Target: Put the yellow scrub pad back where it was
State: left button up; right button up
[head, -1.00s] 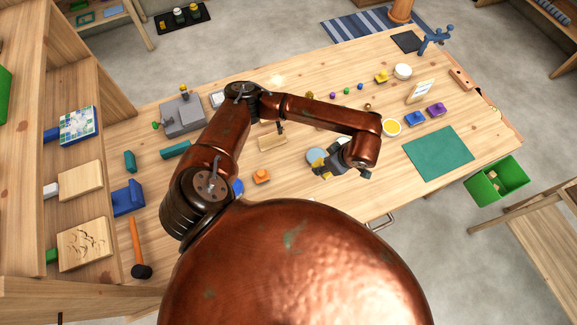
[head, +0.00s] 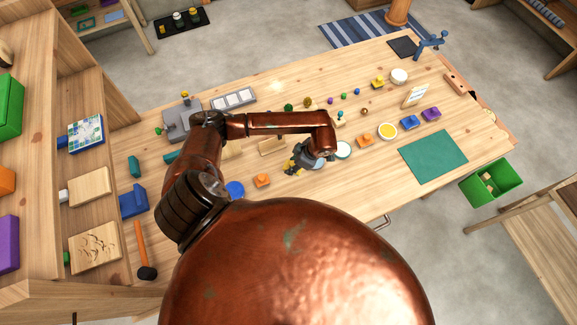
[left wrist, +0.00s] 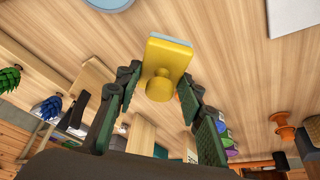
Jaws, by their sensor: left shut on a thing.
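The yellow scrub pad (left wrist: 170,52) shows in the left wrist view as a rectangular yellow block with a round knob and a pale blue layer along its far edge. My left gripper (left wrist: 162,84) has its two dark fingers on either side of the knob and is shut on the pad. In the head view my left gripper (head: 302,162) is over the middle of the bench, and only small bits of yellow show at it. My own gripper hides most of the pad there. My right gripper is in neither view.
An orange knobbed block (head: 262,181) and a blue disc (head: 235,190) lie left of the gripper. A pale dish (head: 343,150), another orange block (head: 366,141) and a yellow-filled dish (head: 387,131) lie to its right. A green mat (head: 433,155) lies farther right. Bare wood shows at the front.

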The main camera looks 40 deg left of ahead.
pick_arm(q)
jog(key=shift+a+f, duration=0.7)
jog(key=shift+f, duration=0.1)
jog(key=f, duration=0.3)
jog(key=shift+a+f+p, duration=0.15)
jog(key=shift+a+p, duration=0.05)
jog(key=shift+p, duration=0.1)
jog(key=shift+f, duration=0.15)
jog(key=shift+f, duration=0.1)
jog(key=o, duration=1)
